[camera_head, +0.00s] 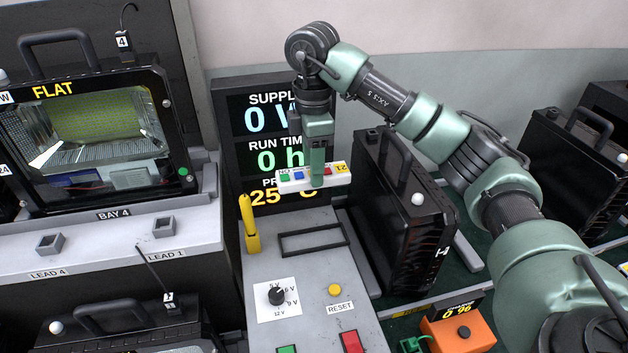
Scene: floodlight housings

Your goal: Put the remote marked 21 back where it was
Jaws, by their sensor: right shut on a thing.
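The remote marked 21 (336,178) is a white bar with coloured buttons and a yellow label reading 21. My right gripper (317,176) is shut on it from above and holds it roughly level, in front of the lower part of the supply display (282,118). A dark, empty rectangular frame (283,246) lies on the grey console top (240,290), lower in the picture than the remote. The gripper fingers cover the middle of the remote. My left gripper is not in view.
A yellow upright handle (250,225) stands left of the frame. A dial (277,295), a yellow reset button (335,290) and a red button (352,342) are on the console. A black housing (415,225) stands close on the right, and an orange box (458,338) at lower right.

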